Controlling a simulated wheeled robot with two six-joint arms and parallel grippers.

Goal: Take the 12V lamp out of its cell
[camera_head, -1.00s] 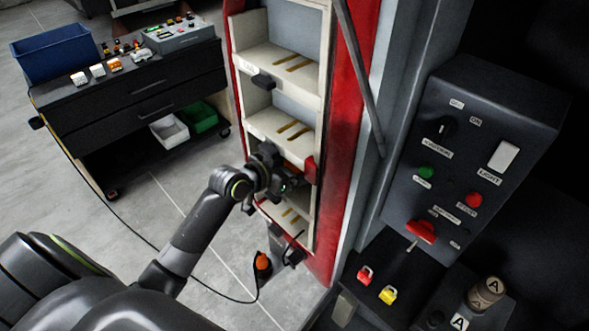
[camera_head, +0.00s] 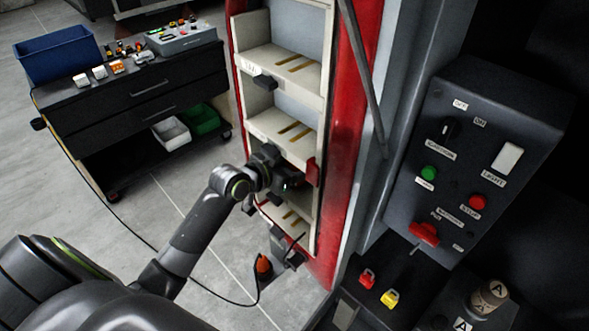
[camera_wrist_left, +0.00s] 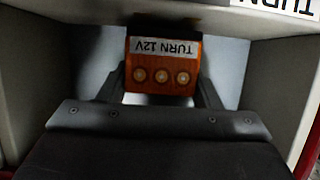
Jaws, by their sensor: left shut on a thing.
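My left gripper (camera_wrist_left: 162,85) is inside a cell of the white upright rack. Its two fingers are shut on the orange 12V lamp (camera_wrist_left: 165,72), one on each side. The lamp has a label reading "TURN 12V", upside down in the left wrist view, and a row of three round contacts. In the head view my left gripper (camera_head: 285,182) reaches into a lower cell of the rack (camera_head: 262,125), and my arm hides the lamp there. My right gripper is not in view.
A red pillar edges the rack on the right. A control box (camera_head: 470,165) with switches and buttons is further right. A dark workbench (camera_head: 150,95) with a blue bin (camera_head: 57,52) stands at the left. Open floor lies between bench and rack.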

